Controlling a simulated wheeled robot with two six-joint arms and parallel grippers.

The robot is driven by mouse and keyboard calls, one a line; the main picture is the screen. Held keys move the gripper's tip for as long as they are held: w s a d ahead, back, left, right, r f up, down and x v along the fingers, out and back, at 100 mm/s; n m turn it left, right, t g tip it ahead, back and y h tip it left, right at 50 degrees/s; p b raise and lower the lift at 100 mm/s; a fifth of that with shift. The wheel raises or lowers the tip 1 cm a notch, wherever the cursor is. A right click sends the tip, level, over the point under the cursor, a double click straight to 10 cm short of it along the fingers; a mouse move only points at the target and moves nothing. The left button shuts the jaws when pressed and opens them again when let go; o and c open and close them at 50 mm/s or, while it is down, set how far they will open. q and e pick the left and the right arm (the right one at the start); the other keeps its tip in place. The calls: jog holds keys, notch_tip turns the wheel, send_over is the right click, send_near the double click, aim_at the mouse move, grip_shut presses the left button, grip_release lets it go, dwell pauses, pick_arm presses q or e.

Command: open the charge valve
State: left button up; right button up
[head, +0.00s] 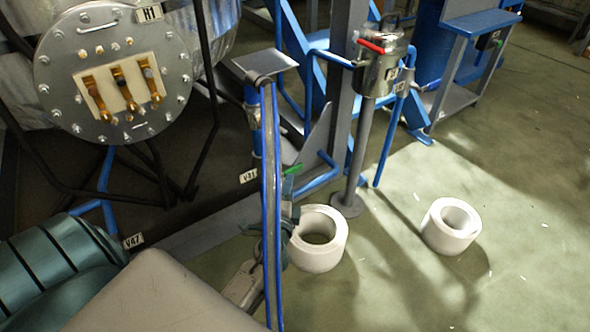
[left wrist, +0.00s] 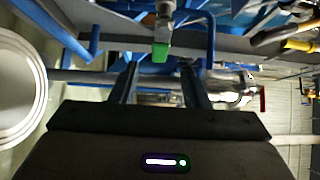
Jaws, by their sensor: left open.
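A small valve with a green handle (head: 292,170) sits low on the frame, beside a tag (head: 249,176) that seems to read V31. In the left wrist view the green handle (left wrist: 160,51) hangs from a metal stem, ahead of my fingertips and roughly in line with the gap between them. My left gripper (head: 288,205) is just below the handle in the head view, partly hidden behind blue tubes. Its two fingers (left wrist: 160,78) are apart, with nothing between them. I cannot tell which valve is the charge valve. My right gripper is in neither view.
Upright blue tubes (head: 268,190) stand in front of my left gripper. A white ring (head: 328,256) lies close to its right, another white ring (head: 452,227) farther right. A metal pot (head: 380,75) with a red handle stands on a post behind. Open floor lies at the right.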

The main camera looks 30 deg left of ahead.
aim_at(293, 171)
pick_arm(q)
jog(key=x, duration=0.9)
jog(key=shift+w+a+b, duration=0.15)
jog(key=shift+w+b, duration=0.1)
jog(key=shift+b, duration=0.1)
grip_shut()
